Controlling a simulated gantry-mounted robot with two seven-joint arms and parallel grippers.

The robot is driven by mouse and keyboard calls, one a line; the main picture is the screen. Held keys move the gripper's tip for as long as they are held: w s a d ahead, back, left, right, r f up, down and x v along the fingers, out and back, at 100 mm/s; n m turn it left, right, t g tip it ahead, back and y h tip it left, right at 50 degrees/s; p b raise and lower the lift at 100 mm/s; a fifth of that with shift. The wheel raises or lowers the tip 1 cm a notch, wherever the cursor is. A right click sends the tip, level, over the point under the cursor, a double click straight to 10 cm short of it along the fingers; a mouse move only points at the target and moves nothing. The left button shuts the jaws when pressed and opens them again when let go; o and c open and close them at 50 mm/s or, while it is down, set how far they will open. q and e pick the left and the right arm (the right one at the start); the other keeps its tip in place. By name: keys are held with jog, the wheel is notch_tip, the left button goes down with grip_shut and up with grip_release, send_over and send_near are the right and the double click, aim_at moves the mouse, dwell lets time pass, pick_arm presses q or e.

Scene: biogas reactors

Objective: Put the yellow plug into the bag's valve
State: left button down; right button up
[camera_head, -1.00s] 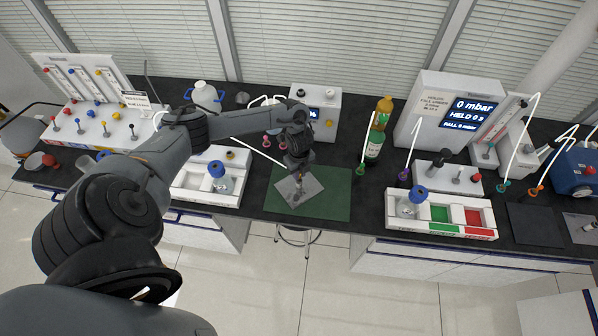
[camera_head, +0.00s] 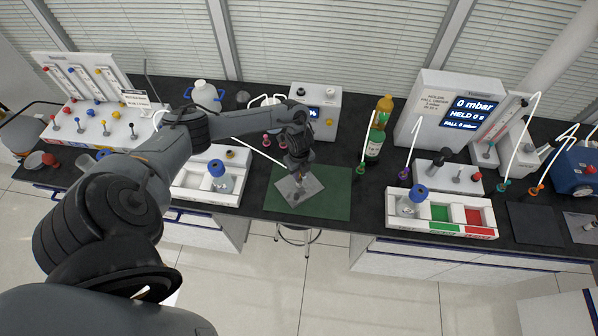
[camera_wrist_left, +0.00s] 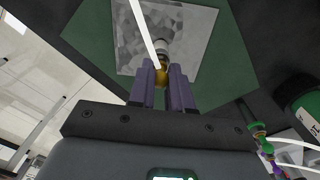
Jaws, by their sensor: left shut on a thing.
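The bag (camera_head: 312,188) is a flat, silvery grey square lying on the green mat (camera_head: 338,205). My left gripper (camera_head: 297,180) points down over the bag. In the left wrist view its purple-grey fingers (camera_wrist_left: 162,72) are shut on the yellow plug (camera_wrist_left: 160,76), right by the valve. The fingers partly hide the plug, and I cannot tell whether plug and valve touch. My right gripper is not in view.
A white tube (camera_wrist_left: 143,30) crosses in front of the fingers. A green bottle (camera_head: 375,145) stands right of the mat. White trays (camera_head: 455,228) stand to both sides, and a white box with a display (camera_head: 325,105) stands behind. The mat's right part is clear.

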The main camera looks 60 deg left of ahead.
pick_arm(q)
jog(key=shift+f+b, duration=0.35)
jog(key=shift+f, duration=0.3)
dwell(0.4)
jog(key=c, duration=1)
grip_release()
notch_tip(320, 180, up, 10)
jog(key=shift+w+f+p, duration=0.1)
jog(key=shift+f+p, duration=0.1)
jog(key=shift+p, duration=0.3)
jog(key=shift+r, duration=0.65)
